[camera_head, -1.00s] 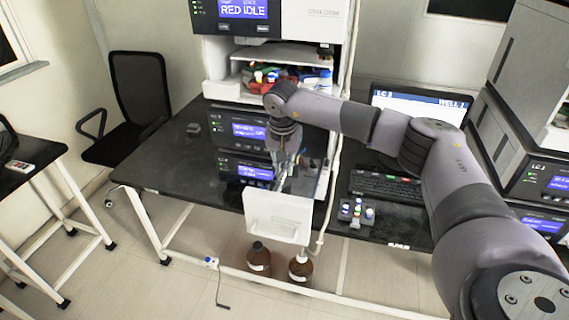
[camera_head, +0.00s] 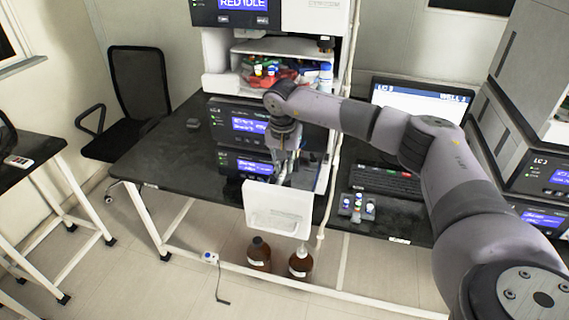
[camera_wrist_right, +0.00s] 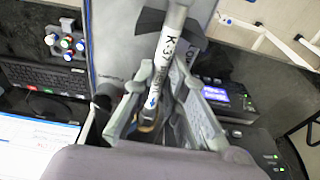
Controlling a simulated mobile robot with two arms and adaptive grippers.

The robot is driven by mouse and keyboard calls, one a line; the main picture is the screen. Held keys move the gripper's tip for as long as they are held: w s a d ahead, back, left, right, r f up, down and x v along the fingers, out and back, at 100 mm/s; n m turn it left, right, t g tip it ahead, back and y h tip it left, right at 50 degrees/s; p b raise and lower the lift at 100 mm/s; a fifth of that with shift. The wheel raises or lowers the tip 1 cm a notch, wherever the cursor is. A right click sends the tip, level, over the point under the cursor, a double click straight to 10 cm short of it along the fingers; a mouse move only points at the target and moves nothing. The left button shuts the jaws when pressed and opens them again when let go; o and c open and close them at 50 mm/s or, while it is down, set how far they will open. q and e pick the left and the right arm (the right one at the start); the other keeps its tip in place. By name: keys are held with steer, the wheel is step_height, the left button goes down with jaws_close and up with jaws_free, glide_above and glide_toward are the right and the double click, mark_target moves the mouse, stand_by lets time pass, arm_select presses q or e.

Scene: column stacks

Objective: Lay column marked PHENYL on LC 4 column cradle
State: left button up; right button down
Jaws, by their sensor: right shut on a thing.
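My right gripper (camera_head: 283,172) is in front of the lower stack modules, above a white panel, and points down. In the right wrist view the gripper (camera_wrist_right: 150,98) is shut on a slim metal column (camera_wrist_right: 178,18) with a white label. My left gripper is not in view.
The white panel (camera_head: 277,212) juts out at the table's front edge. Brown bottles (camera_head: 259,254) stand below. The black table (camera_head: 165,165) is mostly clear at left.

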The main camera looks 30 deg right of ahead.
steer(key=shift+f, duration=0.25)
steer(key=c, duration=1.5)
jaws_free()
steer(key=shift+c, duration=0.2)
